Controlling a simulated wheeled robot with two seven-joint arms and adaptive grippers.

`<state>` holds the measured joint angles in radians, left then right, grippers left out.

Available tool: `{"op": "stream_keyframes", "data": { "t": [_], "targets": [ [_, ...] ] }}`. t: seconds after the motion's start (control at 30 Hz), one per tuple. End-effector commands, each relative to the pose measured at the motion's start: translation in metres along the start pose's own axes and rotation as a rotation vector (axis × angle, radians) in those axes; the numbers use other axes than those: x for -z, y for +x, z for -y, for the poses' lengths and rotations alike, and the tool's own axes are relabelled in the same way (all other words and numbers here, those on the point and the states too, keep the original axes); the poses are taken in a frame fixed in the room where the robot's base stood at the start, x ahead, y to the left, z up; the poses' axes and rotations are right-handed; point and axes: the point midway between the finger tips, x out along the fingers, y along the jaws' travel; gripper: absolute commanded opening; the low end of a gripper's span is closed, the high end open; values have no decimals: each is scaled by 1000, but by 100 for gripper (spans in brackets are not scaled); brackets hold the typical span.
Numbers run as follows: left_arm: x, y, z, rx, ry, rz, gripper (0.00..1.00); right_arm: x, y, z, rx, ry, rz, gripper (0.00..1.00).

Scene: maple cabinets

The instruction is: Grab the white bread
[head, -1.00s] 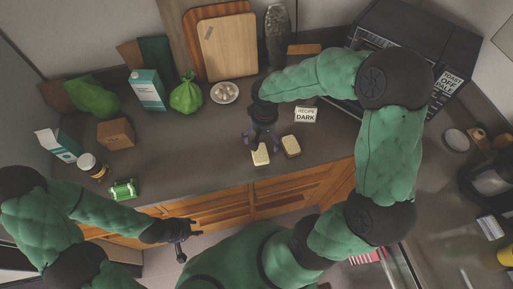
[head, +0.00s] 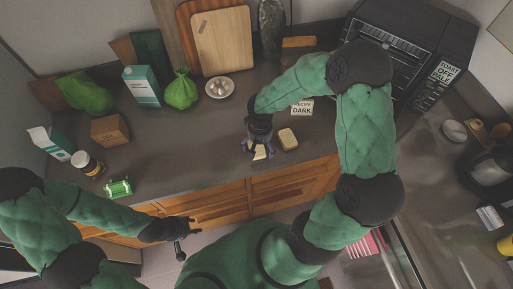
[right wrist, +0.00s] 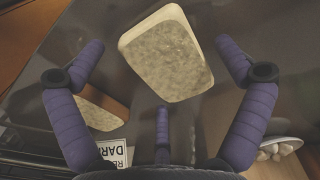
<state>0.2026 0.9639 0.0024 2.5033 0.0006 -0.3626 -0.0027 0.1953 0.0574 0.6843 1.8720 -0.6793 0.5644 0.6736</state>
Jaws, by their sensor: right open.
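The white bread (head: 259,153) is a pale slice on the dark counter near its front edge. In the right wrist view the white bread (right wrist: 167,53) lies between the spread purple fingers, with gaps on both sides. My right gripper (head: 257,150) is open just above the slice and hides part of it in the head view. Whether the fingertips reach down to slice level is unclear. A second slice with a brown crust (head: 287,139) lies just right of it, also in the right wrist view (right wrist: 100,111). My left gripper (head: 188,245) is open and empty, low in front of the cabinets.
A "RECIPE DARK" card (head: 302,108) lies behind the slices. A black toaster oven (head: 395,50) stands back right.

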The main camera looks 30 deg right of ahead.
Motion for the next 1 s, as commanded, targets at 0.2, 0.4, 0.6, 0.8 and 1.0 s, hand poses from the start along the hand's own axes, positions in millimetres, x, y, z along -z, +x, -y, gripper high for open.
{"op": "stream_keyframes", "data": {
  "t": [0.2, 0.4, 0.6, 0.8, 1.0],
  "targets": [
    [0, 0, 0, 0, 0, 0, 40, 0, -1, 0, 0, 0, -1, 63],
    [0, 0, 0, 0, 0, 0, 40, 0, -1, 0, 0, 0, -1, 49],
    [0, 0, 0, 0, 0, 0, 40, 0, -1, 0, 0, 0, 0, 49],
    [0, -2, -1, 0, 0, 0, 40, 1, -10, 0, -1, 0, -2, 49],
    [0, -7, -2, 0, 0, 0, 40, 1, -36, 0, 0, 0, -6, 49]
  ]
}}
